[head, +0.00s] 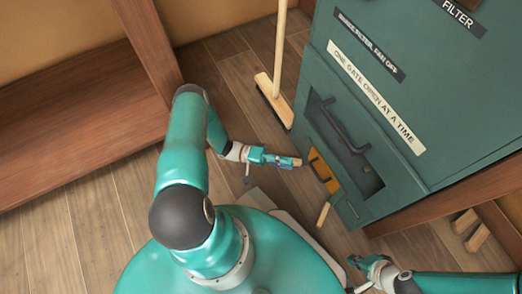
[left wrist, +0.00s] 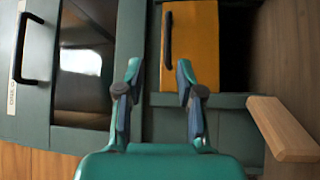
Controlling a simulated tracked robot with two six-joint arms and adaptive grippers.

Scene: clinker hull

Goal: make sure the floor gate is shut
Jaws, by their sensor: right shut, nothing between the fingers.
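The orange gate (head: 322,172) sits low on the teal cabinet (head: 455,110) in the head view. In the left wrist view the orange gate (left wrist: 198,45) has a black handle (left wrist: 168,38), and a dark opening (left wrist: 235,45) shows beside it on the right. My left gripper (head: 290,161) is open in front of the gate. In the left wrist view its fingers (left wrist: 159,78) are apart with nothing between them; the handle stands ahead of them, apparently untouched. My right gripper (head: 357,266) is shut and empty, low in the head view, away from the cabinet.
A broom (head: 273,95) stands left of the cabinet. A larger recess with a dark handle (head: 338,125) is above the gate. A wooden block (left wrist: 285,130) juts out at right in the wrist view. A short wooden piece (head: 323,214) is near the cabinet's foot. Plank floor (head: 90,220) is clear at left.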

